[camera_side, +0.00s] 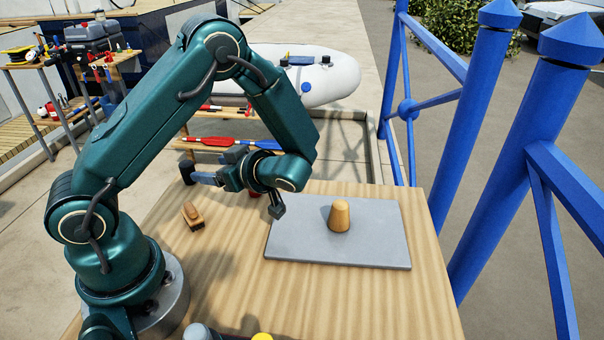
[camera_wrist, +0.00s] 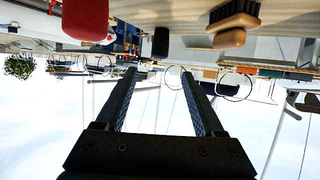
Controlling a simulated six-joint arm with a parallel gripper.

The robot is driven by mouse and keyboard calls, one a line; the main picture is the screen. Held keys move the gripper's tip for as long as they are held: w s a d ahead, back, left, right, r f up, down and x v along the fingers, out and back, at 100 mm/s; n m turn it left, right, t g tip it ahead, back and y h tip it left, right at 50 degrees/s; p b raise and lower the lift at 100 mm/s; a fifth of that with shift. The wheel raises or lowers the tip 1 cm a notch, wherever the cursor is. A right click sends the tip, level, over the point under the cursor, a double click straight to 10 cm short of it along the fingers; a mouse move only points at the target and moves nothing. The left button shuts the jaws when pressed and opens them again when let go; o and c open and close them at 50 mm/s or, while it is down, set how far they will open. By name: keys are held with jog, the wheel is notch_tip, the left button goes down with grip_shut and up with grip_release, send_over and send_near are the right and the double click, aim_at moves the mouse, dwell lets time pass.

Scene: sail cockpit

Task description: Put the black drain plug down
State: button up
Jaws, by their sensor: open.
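The black drain plug (camera_side: 187,172) stands at the far left edge of the wooden table in the side view. In the wrist view, which is upside down, the plug (camera_wrist: 161,42) shows just beyond the fingertips, roughly centred between them. My gripper (camera_side: 212,170) reaches level toward the left, close to the plug in the side view. Its fingers (camera_wrist: 160,74) are apart with nothing between them. I cannot tell the exact gap from fingertips to plug.
A grey board (camera_side: 290,245) lies on the table (camera_side: 390,310) with a tapered wooden plug (camera_side: 340,216) standing on it. A wooden brush (camera_side: 192,215) lies at left. A red object (camera_wrist: 85,18) is near the gripper. Blue railings (camera_side: 480,130) stand at right.

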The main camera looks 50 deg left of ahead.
jog(key=shift+v, duration=0.9)
jog(key=s+d+r+m+t+h, duration=0.2)
jog(key=d+r+m+t+h, duration=0.2)
jog(key=d+m+h, duration=0.2)
jog(key=s+d+r+m+t+h, duration=0.3)
jog(key=d+m+h, duration=0.4)
jog(key=m, duration=0.8)
jog(key=shift+d+r+t, duration=0.8)
jog(key=shift+d+r, duration=0.1)
jog(key=shift+d, duration=0.6)
